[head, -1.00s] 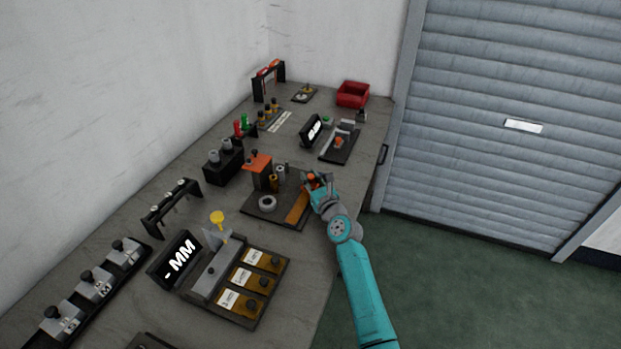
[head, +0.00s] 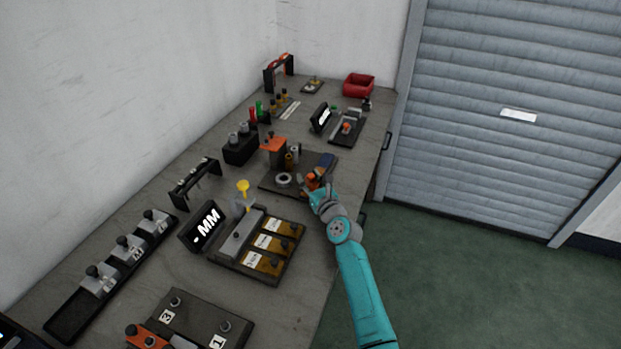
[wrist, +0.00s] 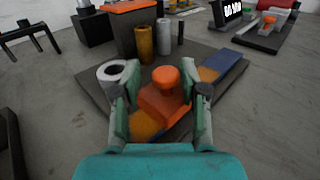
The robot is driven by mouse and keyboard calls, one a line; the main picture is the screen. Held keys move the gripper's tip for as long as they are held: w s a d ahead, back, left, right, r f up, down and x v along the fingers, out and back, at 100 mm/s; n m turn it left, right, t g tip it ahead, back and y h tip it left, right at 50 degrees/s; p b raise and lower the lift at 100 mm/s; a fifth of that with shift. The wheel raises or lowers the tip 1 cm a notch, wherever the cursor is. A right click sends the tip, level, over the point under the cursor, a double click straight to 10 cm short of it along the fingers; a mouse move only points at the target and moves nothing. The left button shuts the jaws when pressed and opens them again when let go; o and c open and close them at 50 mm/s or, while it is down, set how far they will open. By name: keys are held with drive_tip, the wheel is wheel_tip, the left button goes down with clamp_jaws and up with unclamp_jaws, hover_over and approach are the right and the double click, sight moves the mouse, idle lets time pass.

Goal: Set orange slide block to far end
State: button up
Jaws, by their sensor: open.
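The orange slide block (wrist: 163,100), with a round knob on top, sits on a track on a dark base plate (wrist: 92,90). In the wrist view, the track is orange-brown on both sides of the block, and its far end is blue (wrist: 222,65). My gripper (wrist: 161,100) is open, with one finger on each side of the block. Whether the fingers touch it is unclear. In the head view, the block (head: 313,181) is at the track's nearer part, beside my gripper (head: 312,190), and the blue end (head: 325,162) is clear.
A grey ring (wrist: 112,70), a brass cylinder (wrist: 144,44) and a grey cylinder (wrist: 163,36) stand left of the track, near an orange-topped post (head: 273,147). Another fixture with an orange knob (head: 347,128) lies further back. Bare bench lies right of the plate.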

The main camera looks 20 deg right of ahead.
drive_tip(key=shift+d, duration=0.1)
drive_tip(key=shift+s, duration=0.25)
drive_tip(key=s, duration=0.3)
drive_tip(key=s+d, duration=0.1)
drive_tip(key=s, duration=0.7)
drive_tip(key=shift+s+d, duration=0.15)
drive_tip(key=shift+d, duration=0.25)
